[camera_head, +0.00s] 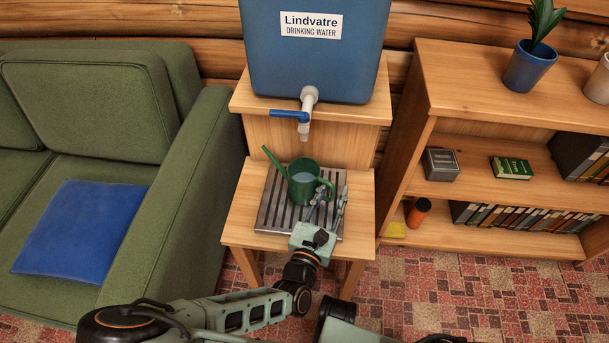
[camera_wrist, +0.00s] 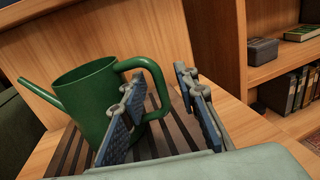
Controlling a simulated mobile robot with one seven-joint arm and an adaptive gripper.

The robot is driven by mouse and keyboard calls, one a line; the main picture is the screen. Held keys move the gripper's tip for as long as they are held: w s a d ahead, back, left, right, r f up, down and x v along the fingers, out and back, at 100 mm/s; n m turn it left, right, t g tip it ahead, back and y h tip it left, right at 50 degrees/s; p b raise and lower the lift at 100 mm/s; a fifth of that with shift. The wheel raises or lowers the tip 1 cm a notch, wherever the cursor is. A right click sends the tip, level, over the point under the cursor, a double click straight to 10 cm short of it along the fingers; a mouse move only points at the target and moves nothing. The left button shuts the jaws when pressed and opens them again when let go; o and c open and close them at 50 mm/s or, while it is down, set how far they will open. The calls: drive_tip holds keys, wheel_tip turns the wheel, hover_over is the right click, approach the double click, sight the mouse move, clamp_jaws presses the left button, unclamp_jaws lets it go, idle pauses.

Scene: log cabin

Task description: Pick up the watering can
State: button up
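The green watering can (camera_head: 303,183) stands upright on the slatted metal drip tray (camera_head: 268,213), its spout pointing up and left and its handle toward the lower right. In the wrist view, the watering can (camera_wrist: 88,98) fills the left half, and its handle curves toward my fingers. My gripper (camera_head: 331,192) is open at the handle side of the can. In the wrist view, my gripper (camera_wrist: 160,88) has its two blue-padded fingers apart, with the handle at the gap near the left finger. I cannot tell if they touch. The left finger hides part of the handle's lower end.
The blue water container (camera_head: 315,60) with its tap (camera_head: 304,112) stands on the raised back of the wooden stand (camera_head: 357,205), above the can. A green sofa (camera_head: 180,190) is close on the left. A bookshelf (camera_head: 480,118) stands on the right.

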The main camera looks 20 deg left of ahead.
drive_tip(key=shift+w, duration=0.2)
clamp_jaws()
drive_tip(key=shift+r, duration=0.1)
